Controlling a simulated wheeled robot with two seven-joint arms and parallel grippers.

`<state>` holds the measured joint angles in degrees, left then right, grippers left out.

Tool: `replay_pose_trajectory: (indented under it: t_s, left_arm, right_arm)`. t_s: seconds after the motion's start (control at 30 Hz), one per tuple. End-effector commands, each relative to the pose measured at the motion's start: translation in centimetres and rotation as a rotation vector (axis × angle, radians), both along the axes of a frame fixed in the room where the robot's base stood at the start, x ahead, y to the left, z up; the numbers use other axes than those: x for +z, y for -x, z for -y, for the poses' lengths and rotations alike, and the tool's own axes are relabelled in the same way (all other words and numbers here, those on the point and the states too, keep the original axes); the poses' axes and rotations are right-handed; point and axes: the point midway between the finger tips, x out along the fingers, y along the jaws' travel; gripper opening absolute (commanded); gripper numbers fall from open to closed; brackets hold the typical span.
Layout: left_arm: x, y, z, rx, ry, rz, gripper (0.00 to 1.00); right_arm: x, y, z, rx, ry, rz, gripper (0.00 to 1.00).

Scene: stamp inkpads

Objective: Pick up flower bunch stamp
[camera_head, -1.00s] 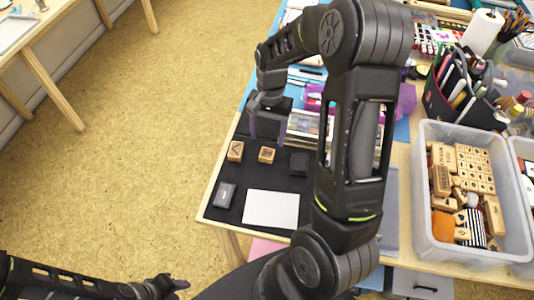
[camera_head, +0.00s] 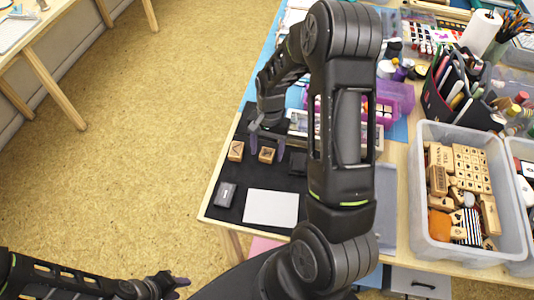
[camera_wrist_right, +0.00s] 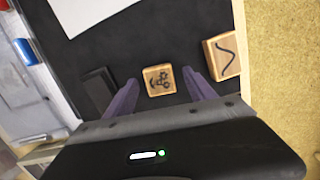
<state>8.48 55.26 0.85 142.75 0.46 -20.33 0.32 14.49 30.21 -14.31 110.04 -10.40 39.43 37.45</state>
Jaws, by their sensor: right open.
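The flower bunch stamp, a small wooden block with a dark flower print (camera_wrist_right: 158,80), lies face up on the black mat (camera_head: 232,198). In the head view the stamp (camera_head: 267,155) sits between two other pieces. My right gripper (camera_head: 266,146) is open over it. In the right wrist view the purple fingertips (camera_wrist_right: 161,80) stand one on each side of the block, with gaps; their height above the mat is unclear. My left gripper (camera_head: 178,284) is low at the left, away from the table; its jaw state is unclear.
A wooden stamp with a tick-like mark (camera_wrist_right: 226,55) lies close beside one finger. A dark block (camera_head: 299,163) lies on the other side. A grey inkpad (camera_head: 226,195) and white paper (camera_head: 271,208) lie nearer the front. A clear bin (camera_head: 418,185) of stamps stands right.

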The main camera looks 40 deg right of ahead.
Motion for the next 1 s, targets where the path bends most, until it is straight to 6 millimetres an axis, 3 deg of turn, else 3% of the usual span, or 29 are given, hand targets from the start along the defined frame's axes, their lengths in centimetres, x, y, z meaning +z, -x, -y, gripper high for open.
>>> replay_pose_trajectory:
  t_s: [0.5,1.0]
  left_arm:
    - [-0.03,0.0,0.0,0.0,0.0,0.0,0.36]
    - [-0.03,0.0,0.01,0.0,0.0,0.0,0.36]
  right_arm:
    - [0.04,0.0,0.0,0.0,0.0,0.0,0.64]
    - [0.05,0.0,0.0,0.0,0.0,0.0,0.23]
